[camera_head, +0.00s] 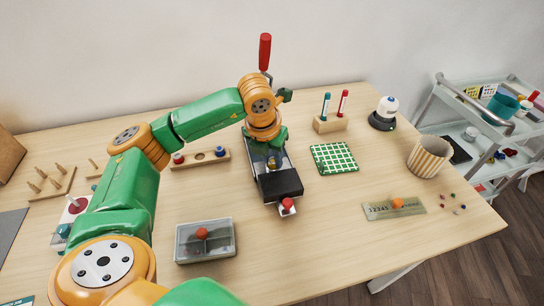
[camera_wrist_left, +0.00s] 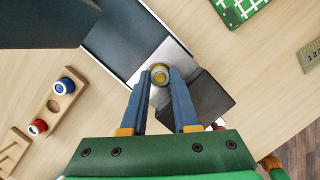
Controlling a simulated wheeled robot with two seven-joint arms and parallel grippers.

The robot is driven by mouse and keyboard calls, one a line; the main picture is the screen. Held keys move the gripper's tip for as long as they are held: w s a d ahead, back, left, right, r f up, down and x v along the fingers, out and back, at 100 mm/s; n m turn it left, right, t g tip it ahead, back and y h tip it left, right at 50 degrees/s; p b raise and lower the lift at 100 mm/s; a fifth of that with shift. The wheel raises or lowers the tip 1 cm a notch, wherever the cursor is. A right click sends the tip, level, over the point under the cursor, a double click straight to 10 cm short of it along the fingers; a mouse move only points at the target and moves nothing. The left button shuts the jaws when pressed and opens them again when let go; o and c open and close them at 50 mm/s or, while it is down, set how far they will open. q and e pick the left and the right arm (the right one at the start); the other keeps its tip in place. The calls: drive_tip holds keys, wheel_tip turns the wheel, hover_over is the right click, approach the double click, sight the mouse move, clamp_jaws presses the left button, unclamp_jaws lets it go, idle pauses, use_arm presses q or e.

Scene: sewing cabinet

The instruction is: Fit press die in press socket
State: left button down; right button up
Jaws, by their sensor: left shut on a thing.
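The press die (camera_wrist_left: 160,75) is a small round brass-coloured piece. My left gripper (camera_wrist_left: 159,82) is shut on it, with a blue finger on each side. In the head view the left gripper (camera_head: 268,148) hangs over the press, and its fingers are mostly hidden. The press (camera_head: 265,52) has a red-handled lever and a base with a silver plate (camera_wrist_left: 178,52). The die is over this plate. The socket is hidden, and I cannot tell whether the die is seated or held above. My right gripper is not in view.
A black block (camera_head: 280,185) with a red knob lies at the press's front. A wooden holder (camera_head: 186,163) with knobs stands to the left. A lidded box (camera_head: 205,252), green grid mat (camera_head: 334,157), ruler (camera_head: 393,208) and striped cup (camera_head: 429,157) lie around.

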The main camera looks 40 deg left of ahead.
use_arm(q)
drive_tip(key=c, duration=0.6)
unclamp_jaws()
drive_tip(key=v, duration=0.7)
drive_tip(key=shift+r, duration=0.1)
